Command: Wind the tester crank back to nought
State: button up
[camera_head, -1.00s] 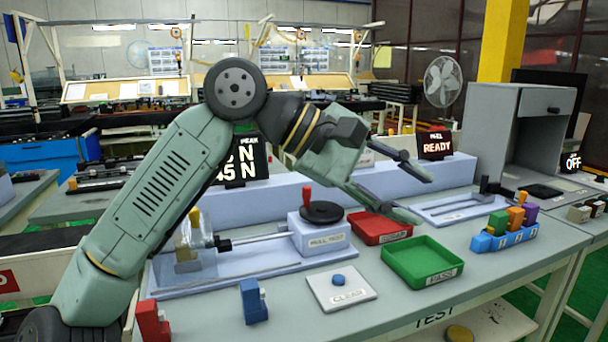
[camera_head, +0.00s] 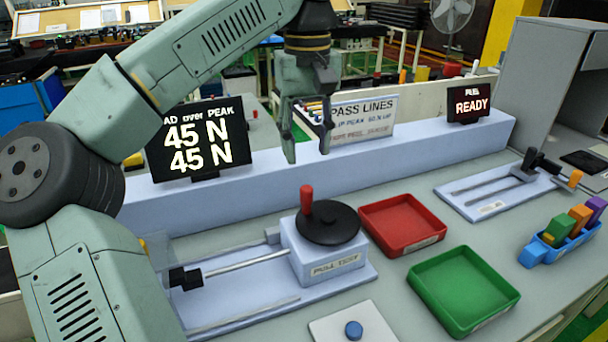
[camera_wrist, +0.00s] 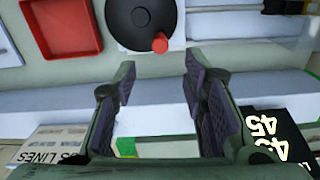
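The tester crank is a black disc (camera_head: 328,222) with an upright red handle (camera_head: 306,201) at its left rear edge. It sits on the pull tester block (camera_head: 322,262), beside the slide rod. My gripper (camera_head: 307,150) hangs fingers-down behind and above the crank, over the long raised ledge, open and empty. In the wrist view the crank disc (camera_wrist: 140,20) and red handle (camera_wrist: 160,43) lie beyond the spread fingers (camera_wrist: 158,80), apart from them. The readout (camera_head: 198,139) shows 45 N on both lines.
A red tray (camera_head: 402,224) and a green tray (camera_head: 462,290) stand right of the tester. A blue button (camera_head: 354,329) is in front. The pass lines sign (camera_head: 363,121) and READY display (camera_head: 469,104) stand on the ledge (camera_head: 420,146). A peel rig (camera_head: 497,193) is at right.

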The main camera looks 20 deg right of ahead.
aim_at(307, 187)
jog(key=shift+f, duration=0.2)
notch_tip(307, 187, down, 10)
jog(key=shift+s+f+p, duration=0.1)
jog(key=shift+f+p, duration=0.05)
jog(key=shift+p, duration=0.3)
grip_shut()
dwell(0.4)
